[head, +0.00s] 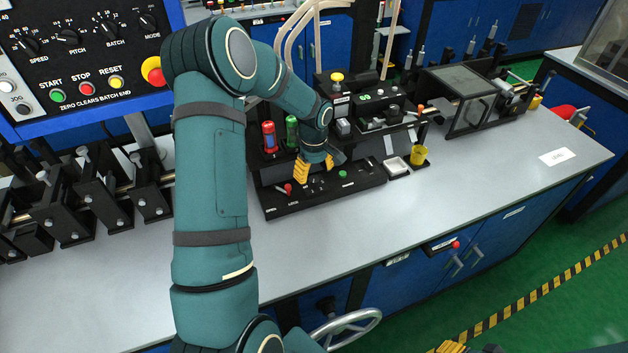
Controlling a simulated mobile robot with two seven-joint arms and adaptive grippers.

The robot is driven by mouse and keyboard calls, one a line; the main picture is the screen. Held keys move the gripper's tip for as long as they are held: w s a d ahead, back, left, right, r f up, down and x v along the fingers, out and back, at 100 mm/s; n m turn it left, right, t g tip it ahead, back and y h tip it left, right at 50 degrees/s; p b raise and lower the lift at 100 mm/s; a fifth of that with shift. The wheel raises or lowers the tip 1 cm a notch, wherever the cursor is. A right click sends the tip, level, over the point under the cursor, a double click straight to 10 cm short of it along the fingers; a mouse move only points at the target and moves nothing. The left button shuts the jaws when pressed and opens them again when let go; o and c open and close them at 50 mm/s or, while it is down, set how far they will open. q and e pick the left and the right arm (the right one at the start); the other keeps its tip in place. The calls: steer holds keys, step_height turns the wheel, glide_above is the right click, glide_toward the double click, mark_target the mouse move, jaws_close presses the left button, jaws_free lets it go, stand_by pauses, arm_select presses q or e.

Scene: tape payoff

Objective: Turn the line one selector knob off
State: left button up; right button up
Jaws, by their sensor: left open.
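My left gripper (315,172) has yellow fingertips and hangs just above a low black control panel (364,182) on the grey bench. Its fingers are apart, and I see nothing between them. The panel has a red-tipped switch (288,188) at its left and a green button (343,174) right of the gripper. Small dark controls sit below the fingertips. The labels are too small to tell which one is the line one selector knob, and the gripper covers part of the panel. My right gripper (458,347) shows only its yellow tips at the bottom edge.
A red cylinder (270,137) and a green cylinder (292,132) stand behind the panel, close to my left gripper. A yellow cup (419,155) and a small white tray (396,166) are to its right. The bench front (400,220) is clear. A blue control box (100,100) stands at left.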

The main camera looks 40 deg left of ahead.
mark_target(314, 179)
arm_select(q)
steer(key=shift+f, duration=1.75)
jaws_close()
steer(key=shift+m, duration=0.4)
steer(key=m, duration=0.5)
steer(key=shift+b, duration=0.3)
steer(key=m, duration=0.6)
